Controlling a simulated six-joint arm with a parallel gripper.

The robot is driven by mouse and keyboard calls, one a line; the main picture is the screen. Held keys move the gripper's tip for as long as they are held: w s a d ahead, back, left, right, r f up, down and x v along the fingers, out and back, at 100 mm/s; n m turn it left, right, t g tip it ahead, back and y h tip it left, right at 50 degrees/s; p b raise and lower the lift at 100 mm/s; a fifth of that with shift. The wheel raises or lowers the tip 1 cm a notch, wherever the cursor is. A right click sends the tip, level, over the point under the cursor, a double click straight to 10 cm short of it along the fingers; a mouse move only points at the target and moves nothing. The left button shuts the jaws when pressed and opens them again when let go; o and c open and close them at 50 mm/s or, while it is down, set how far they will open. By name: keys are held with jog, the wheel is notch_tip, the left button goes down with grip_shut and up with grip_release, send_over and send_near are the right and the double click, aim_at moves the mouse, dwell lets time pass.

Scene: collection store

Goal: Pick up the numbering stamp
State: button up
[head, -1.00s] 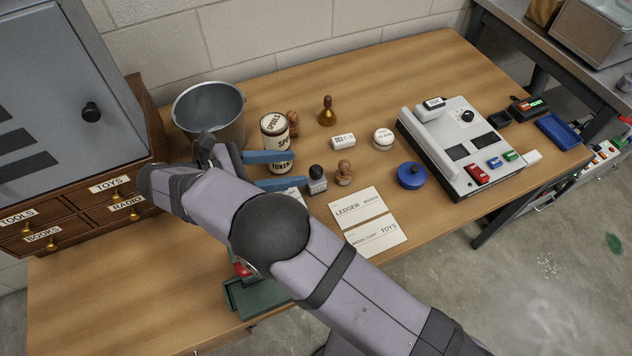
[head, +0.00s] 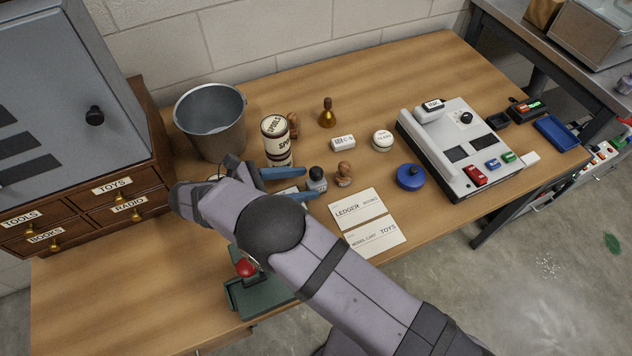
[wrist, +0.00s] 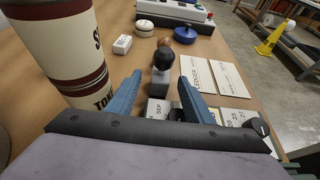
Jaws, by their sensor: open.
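A small upright piece with a round black knob and a grey body, which looks like the numbering stamp (head: 317,180), stands on the wooden table. In the wrist view the stamp (wrist: 161,77) shows ahead, between the lines of the two blue fingers. My gripper (head: 308,184) is open and empty, low over the table, with its fingertips close to the stamp's left side. It also shows in the wrist view (wrist: 160,82). I cannot tell whether a finger touches the stamp. Its lowest part is partly hidden in the head view.
A wooden-handled stamp (head: 344,174) stands just right of it. A tall spools tin (head: 276,142) is close behind my gripper, with a metal bucket (head: 211,125) farther left. Cards (head: 358,208) lie at the right front. A green device (head: 258,292) sits near the front edge.

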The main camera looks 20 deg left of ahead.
aim_at(314, 181)
jog(key=p+x, duration=0.1)
jog(key=x, duration=0.2)
jog(key=shift+w+d+r, duration=0.1)
jog(key=shift+d, duration=0.15)
jog(key=shift+w+d+f, duration=0.35)
jog(key=shift+w, duration=0.05)
grip_shut()
jog(key=shift+r, duration=0.1)
